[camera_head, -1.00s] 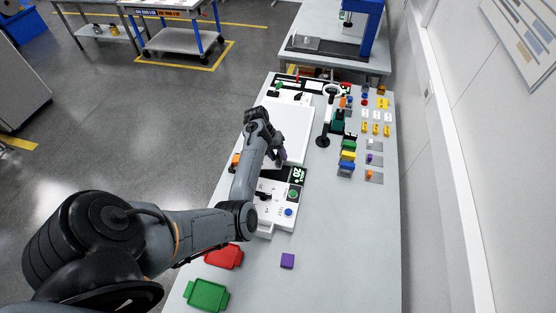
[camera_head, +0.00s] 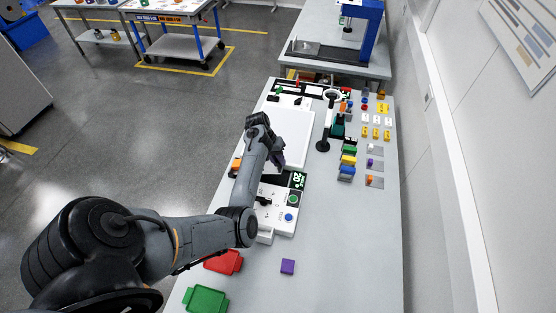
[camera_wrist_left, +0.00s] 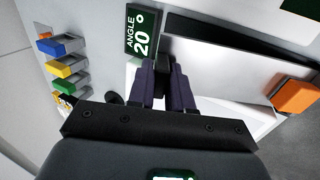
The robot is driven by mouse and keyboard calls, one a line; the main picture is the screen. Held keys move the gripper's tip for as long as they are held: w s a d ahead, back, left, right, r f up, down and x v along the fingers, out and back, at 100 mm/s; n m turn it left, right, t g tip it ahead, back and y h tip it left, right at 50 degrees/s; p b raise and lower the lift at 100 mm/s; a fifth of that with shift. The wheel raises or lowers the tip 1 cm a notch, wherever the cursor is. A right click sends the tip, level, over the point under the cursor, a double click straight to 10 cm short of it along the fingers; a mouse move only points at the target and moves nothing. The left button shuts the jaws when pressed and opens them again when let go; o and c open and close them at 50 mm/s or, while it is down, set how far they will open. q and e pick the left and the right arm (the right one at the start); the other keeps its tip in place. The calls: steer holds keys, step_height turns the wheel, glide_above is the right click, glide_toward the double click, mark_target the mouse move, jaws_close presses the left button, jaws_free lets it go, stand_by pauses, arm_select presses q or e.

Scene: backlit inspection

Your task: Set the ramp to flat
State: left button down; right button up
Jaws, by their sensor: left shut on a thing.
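The ramp is a large white panel (camera_head: 292,132) on the table; in the left wrist view its white surface (camera_wrist_left: 215,75) shows with a dark band along one side. A black display beside it reads "ANGLE 20°" (camera_wrist_left: 142,32) and also shows in the head view (camera_head: 298,180). My left gripper (camera_head: 278,160) is at the panel's near edge. In the left wrist view its dark fingers (camera_wrist_left: 167,75) are shut on a small black handle (camera_wrist_left: 164,62) at the ramp's edge. The fingers partly hide this handle. My right gripper is not in view.
A control box (camera_head: 280,213) with green and blue buttons stands nearer. Coloured blocks (camera_head: 348,160) and a black stand (camera_head: 323,143) are to the right. An orange block (camera_wrist_left: 297,96) sits beside the ramp.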

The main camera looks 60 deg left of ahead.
mark_target(287, 180)
arm_select(q)
steer(key=shift+w+d+f, duration=0.1)
steer(key=shift+d+f, duration=0.05)
steer(key=shift+f, duration=0.1)
steer(key=shift+g+y, duration=0.5)
steer(key=b+x, duration=0.1)
steer(key=x, duration=0.6)
steer(key=shift+w+d+f, duration=0.1)
steer(key=shift+w+d, duration=0.1)
steer(key=shift+f+b, duration=0.3)
steer(key=shift+f, duration=0.2)
steer(key=c, duration=1.2)
jaws_free()
steer(key=shift+o, duration=0.4)
steer(key=shift+w+d+f, duration=0.1)
